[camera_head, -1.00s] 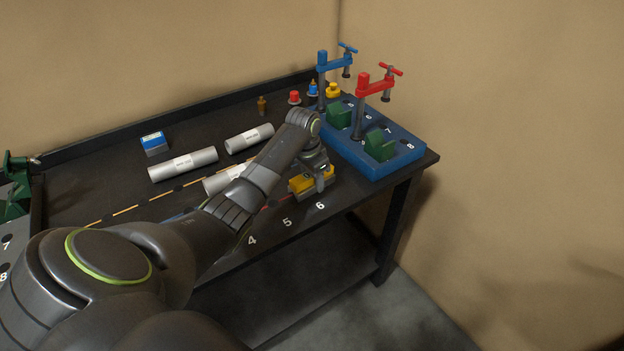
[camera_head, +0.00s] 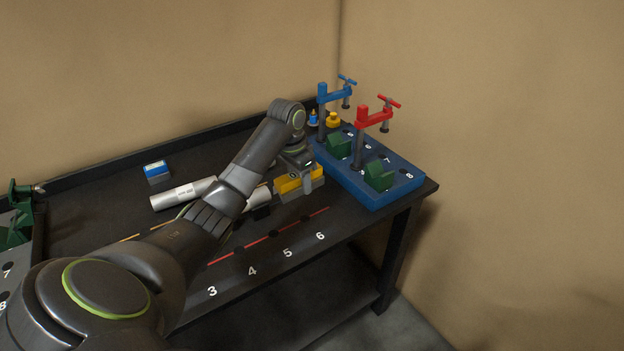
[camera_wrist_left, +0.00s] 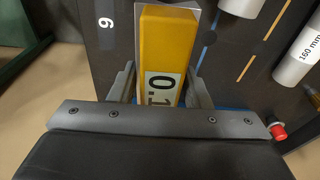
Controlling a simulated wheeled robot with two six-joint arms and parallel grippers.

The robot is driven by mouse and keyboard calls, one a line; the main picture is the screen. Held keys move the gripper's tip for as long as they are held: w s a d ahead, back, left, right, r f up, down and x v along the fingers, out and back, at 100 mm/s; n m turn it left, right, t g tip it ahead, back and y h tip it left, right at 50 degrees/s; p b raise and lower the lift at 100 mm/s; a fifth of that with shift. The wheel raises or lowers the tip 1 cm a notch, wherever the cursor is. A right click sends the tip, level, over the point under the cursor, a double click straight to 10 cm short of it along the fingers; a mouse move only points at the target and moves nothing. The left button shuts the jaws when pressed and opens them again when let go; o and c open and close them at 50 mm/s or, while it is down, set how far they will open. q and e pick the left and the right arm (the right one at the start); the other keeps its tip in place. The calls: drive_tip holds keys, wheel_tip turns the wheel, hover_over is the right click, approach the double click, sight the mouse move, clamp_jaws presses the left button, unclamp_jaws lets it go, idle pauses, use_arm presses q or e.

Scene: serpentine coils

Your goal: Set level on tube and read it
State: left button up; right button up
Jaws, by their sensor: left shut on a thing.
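My left gripper (camera_head: 307,182) is shut on the yellow level (camera_head: 288,184) and holds it above the bench's front right part. In the left wrist view, the level (camera_wrist_left: 168,45) lies between the two fingers, with a label reading "0.1" partly visible. A silvery tube (camera_head: 180,194) lies on the bench to the left. Another tube (camera_head: 259,197) is mostly hidden behind my left arm. In the left wrist view, a tube (camera_wrist_left: 300,58) marked "160 mm" shows at the right. My right gripper is out of view.
A blue base (camera_head: 378,192) at the bench's right end carries green V-blocks (camera_head: 380,176), a red clamp (camera_head: 375,115) and a blue clamp (camera_head: 335,95). A blue-topped block (camera_head: 156,169) stands near the back. The numbered front strip is clear.

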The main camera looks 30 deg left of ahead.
use_arm(q)
drive_tip(key=shift+m, duration=0.4)
drive_tip(key=s+a+r+p, duration=0.1)
drive_tip(key=s+a+p, duration=0.2)
drive_tip(key=a, duration=0.1)
drive_tip(key=s+a+r+p, duration=0.1)
drive_tip(key=s+a+p, duration=0.3)
drive_tip(key=a, duration=0.1)
drive_tip(key=s+a+r+p, duration=0.2)
drive_tip(key=s+a+p, duration=0.1)
drive_tip(key=a, duration=0.1)
drive_tip(key=shift+s+a+p, duration=0.15)
drive_tip(key=shift+p, duration=0.2)
wheel_tip(320, 180, down, 4)
drive_tip(key=b, duration=0.4)
drive_tip(key=shift+r, duration=0.2)
drive_tip(key=shift+f+b, duration=0.5)
drive_tip(key=shift+b, duration=0.05)
drive_tip(key=shift+r, duration=0.1)
drive_tip(key=shift+p, duration=0.5)
drive_tip(key=shift+f, duration=0.25)
